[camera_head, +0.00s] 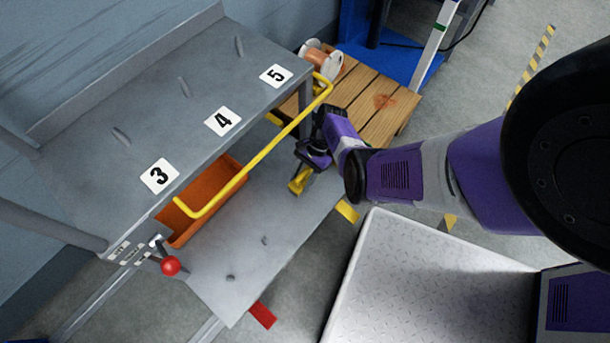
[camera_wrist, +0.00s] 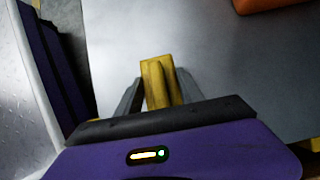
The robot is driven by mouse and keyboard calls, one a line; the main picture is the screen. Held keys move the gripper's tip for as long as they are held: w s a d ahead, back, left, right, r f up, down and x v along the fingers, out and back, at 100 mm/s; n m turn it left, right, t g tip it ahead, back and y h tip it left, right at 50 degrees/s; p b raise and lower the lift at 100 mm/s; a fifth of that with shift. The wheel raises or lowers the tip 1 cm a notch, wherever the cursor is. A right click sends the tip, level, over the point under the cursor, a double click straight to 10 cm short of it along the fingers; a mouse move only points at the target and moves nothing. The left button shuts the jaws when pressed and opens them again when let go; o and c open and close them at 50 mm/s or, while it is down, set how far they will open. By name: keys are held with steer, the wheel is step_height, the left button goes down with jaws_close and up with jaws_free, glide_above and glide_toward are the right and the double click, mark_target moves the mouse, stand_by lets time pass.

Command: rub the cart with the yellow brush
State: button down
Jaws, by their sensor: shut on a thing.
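The cart (camera_head: 262,262) is a grey metal stand with an upper shelf, a lower shelf and a yellow handle bar (camera_head: 262,156). Its grey surface also fills much of the wrist view (camera_wrist: 215,65). My gripper (camera_head: 303,172) is over the lower shelf near its right edge, below the handle bar. It is shut on the yellow brush (camera_wrist: 156,80), which sits between the two fingers in the wrist view. In the head view the brush (camera_head: 298,183) shows as a small yellow piece under the gripper. I cannot tell whether the brush touches the shelf.
An orange bin (camera_head: 180,226) stands on the lower shelf to the left. A lever with a red knob (camera_head: 170,265) sticks out at the front left. A wooden pallet (camera_head: 370,105) with a roll-like object (camera_head: 330,62) lies behind. The front of the lower shelf is clear.

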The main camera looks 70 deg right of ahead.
steer(key=shift+w+d+b, duration=0.15)
steer(key=shift+w+b, duration=0.05)
steer(key=shift+w, duration=0.3)
steer(key=shift+w+d+b, duration=0.15)
steer(key=shift+w+b, duration=0.05)
steer(key=shift+w, duration=0.3)
steer(key=shift+r, duration=0.1)
step_height(320, 180, up, 6)
steer(key=p, duration=0.6)
